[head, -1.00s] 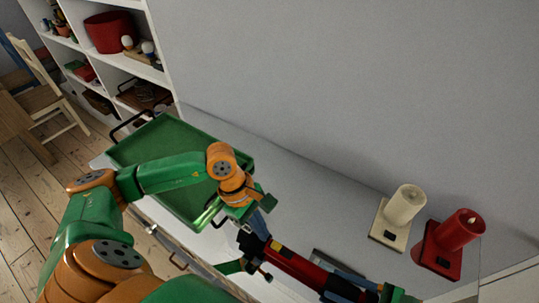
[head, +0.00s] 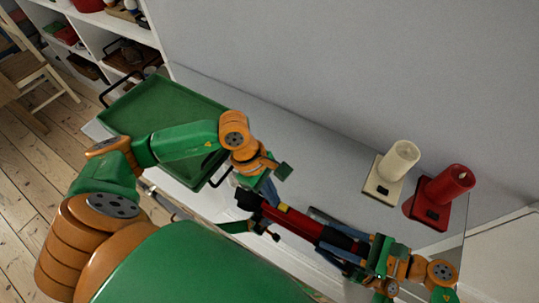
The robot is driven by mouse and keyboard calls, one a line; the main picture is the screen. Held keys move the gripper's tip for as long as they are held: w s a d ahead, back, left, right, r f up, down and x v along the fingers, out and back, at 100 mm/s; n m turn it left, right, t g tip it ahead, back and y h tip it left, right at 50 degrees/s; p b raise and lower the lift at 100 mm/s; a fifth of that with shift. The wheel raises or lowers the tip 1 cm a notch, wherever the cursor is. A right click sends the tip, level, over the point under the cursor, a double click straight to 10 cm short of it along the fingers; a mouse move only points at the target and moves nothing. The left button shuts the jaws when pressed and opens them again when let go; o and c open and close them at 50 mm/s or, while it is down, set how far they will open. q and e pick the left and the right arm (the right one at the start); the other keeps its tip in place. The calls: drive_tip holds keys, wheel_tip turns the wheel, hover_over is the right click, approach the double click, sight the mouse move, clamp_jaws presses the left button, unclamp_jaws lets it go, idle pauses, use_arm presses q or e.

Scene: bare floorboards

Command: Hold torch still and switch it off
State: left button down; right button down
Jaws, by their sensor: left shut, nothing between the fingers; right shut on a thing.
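A red and black torch (head: 300,222) with a small yellow patch on its body lies slantwise in the lower middle of the head view, its black end to the left. My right gripper (head: 342,252) is shut on the torch towards its right end, with its arm at the lower right. My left gripper (head: 268,190) is shut and empty beside the torch's left part, close to the yellow patch. Whether its fingertips touch the torch I cannot tell. I cannot see whether the torch is lit.
A green tray (head: 150,101) with dark handles is at the left on the pale surface. Shelves (head: 99,25) and a wooden chair (head: 35,75) are further left.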

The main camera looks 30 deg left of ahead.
use_arm(q)
drive_tip(key=v, duration=1)
use_arm(e)
drive_tip(key=shift+c, duration=1.3)
unclamp_jaws()
